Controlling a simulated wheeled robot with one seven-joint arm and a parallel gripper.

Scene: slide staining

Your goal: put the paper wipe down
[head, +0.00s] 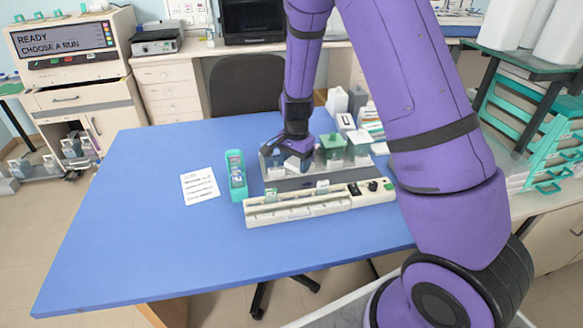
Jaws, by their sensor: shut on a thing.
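My gripper (291,160) points down over the row of jars on the blue table, in the head view. It is shut on a small pale thing (294,164), which looks like the paper wipe. The fingers and wrist hide much of it, and I cannot tell whether it touches anything below. Glass jars with green lids (333,146) stand just right of the gripper on a grey tray (312,182). A long cream rack (300,208) lies in front of them.
A teal upright device (236,172) and a white printed card (199,186) lie left of the rack. The left and front of the blue table (130,220) are clear. White bottles (337,101) and small boxes stand behind the jars. My arm hides the table's right side.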

